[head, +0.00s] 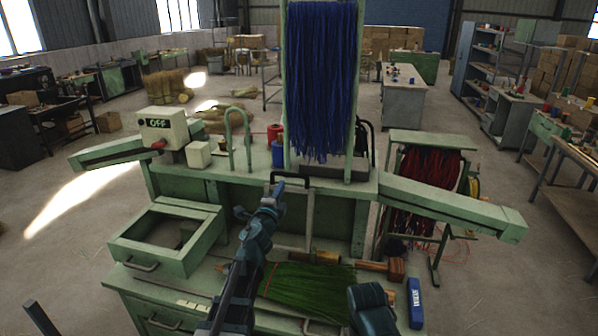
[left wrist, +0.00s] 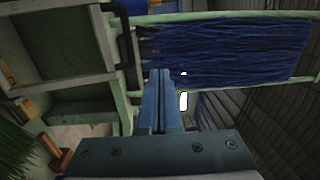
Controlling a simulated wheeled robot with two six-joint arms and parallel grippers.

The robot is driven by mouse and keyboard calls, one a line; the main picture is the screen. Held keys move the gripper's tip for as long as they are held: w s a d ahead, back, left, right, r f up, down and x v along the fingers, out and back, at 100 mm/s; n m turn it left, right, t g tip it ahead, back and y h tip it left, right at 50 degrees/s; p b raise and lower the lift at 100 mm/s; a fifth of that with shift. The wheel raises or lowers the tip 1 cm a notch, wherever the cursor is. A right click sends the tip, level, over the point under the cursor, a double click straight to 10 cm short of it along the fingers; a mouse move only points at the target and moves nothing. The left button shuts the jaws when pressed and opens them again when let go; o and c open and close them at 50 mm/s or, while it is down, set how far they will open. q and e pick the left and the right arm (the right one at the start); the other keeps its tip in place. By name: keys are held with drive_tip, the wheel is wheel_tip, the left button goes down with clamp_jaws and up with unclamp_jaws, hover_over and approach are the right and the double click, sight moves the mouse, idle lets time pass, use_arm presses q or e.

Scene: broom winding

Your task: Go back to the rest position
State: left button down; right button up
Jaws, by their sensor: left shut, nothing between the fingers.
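My left gripper (head: 278,189) is in front of the green workbench, close to the black handle (head: 290,177) at the bench's front. Its fingers are together and empty in the left wrist view (left wrist: 161,76). Whether it touches the handle cannot be told. A dark blue part of my right arm (head: 371,308) shows at the bottom of the head view. My right gripper is not visible.
Blue strands (head: 321,80) hang above the green bench (head: 341,221). Green bristles (head: 308,286), a wooden mallet (head: 381,267) and a blue box (head: 415,302) lie on the lower surface. An open drawer (head: 160,260) stands left. An OFF switch box (head: 162,127) sits behind.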

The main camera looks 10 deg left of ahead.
use_arm(q)
drive_tip(key=s+d+f+n+g+y+b, duration=0.25)
drive_tip(key=s+f+n+g, duration=0.35)
drive_tip(key=f, duration=0.5)
drive_tip(key=s+d+f+n+g+y+b, duration=0.3)
drive_tip(key=s+f+n, duration=0.35)
drive_tip(key=f, duration=0.55)
drive_tip(key=s+d+f+g+h+b, duration=0.1)
drive_tip(key=s+d+f+g, duration=0.2)
drive_tip(key=s, duration=0.4)
drive_tip(key=s+d+f+n+g+h+b, duration=0.1)
drive_tip(key=s+d+f+g+b, duration=0.1)
drive_tip(key=s, duration=0.6)
drive_tip(key=s+d+f+g+h+b, duration=0.2)
drive_tip(key=s+d+f+g, duration=0.2)
drive_tip(key=s+d+f, duration=0.2)
drive_tip(key=shift+s+g, duration=0.4)
drive_tip(key=shift+s, duration=0.25)
drive_tip(key=shift+n, duration=0.25)
